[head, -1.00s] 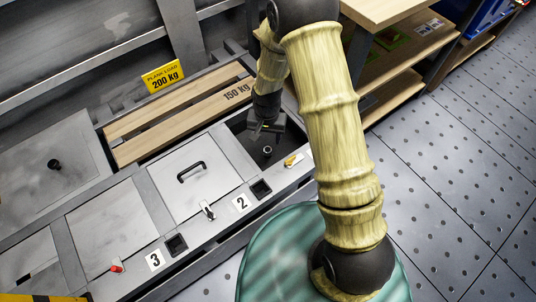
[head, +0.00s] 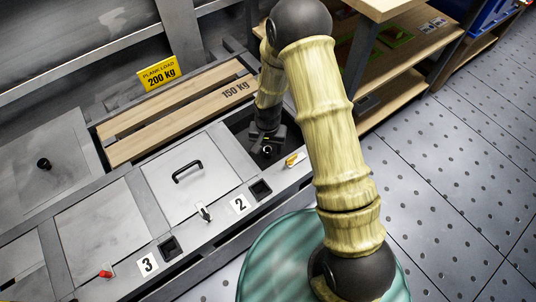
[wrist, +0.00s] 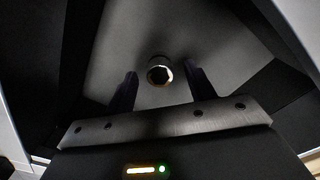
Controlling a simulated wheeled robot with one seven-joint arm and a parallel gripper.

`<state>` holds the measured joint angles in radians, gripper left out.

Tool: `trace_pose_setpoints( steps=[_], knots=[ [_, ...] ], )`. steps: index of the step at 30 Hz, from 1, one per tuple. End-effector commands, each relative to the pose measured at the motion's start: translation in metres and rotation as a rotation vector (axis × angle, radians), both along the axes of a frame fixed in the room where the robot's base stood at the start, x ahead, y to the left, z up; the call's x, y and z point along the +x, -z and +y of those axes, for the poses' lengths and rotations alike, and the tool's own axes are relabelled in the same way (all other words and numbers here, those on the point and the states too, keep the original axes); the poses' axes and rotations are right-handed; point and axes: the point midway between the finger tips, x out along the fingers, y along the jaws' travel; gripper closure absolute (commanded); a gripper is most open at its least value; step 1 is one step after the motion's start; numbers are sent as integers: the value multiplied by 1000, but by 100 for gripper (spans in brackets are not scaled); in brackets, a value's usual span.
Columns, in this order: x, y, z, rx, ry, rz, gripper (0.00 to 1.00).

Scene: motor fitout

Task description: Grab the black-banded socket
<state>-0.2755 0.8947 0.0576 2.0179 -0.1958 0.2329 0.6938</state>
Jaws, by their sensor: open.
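In the wrist view a small metal socket (wrist: 160,72) stands on the grey floor of a dark open compartment, its open end facing the camera. Its side is dark and I cannot make out a band. My gripper (wrist: 158,88) is open, with one finger left of the socket and one right, apart from it. In the head view my gripper (head: 267,145) reaches down into the open compartment beside label 2, and the socket (head: 267,151) shows small and partly hidden at the fingers.
The compartment walls (wrist: 75,60) stand close around the gripper. A lidded bay with a black handle (head: 188,172) lies to the left. An orange-and-white latch (head: 295,160) sits on the front rim. Wooden planks (head: 185,112) lie behind.

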Motion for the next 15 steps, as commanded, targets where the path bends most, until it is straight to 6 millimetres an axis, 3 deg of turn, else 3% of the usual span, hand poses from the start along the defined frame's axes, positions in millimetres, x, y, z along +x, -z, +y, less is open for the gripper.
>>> trace_pose_setpoints(
  steps=[1,3,15],
  knots=[
    [-1,13,0,-1,0,2,46],
    [-1,18,0,-1,0,2,46],
    [-1,17,0,0,0,1,46]
  ],
)
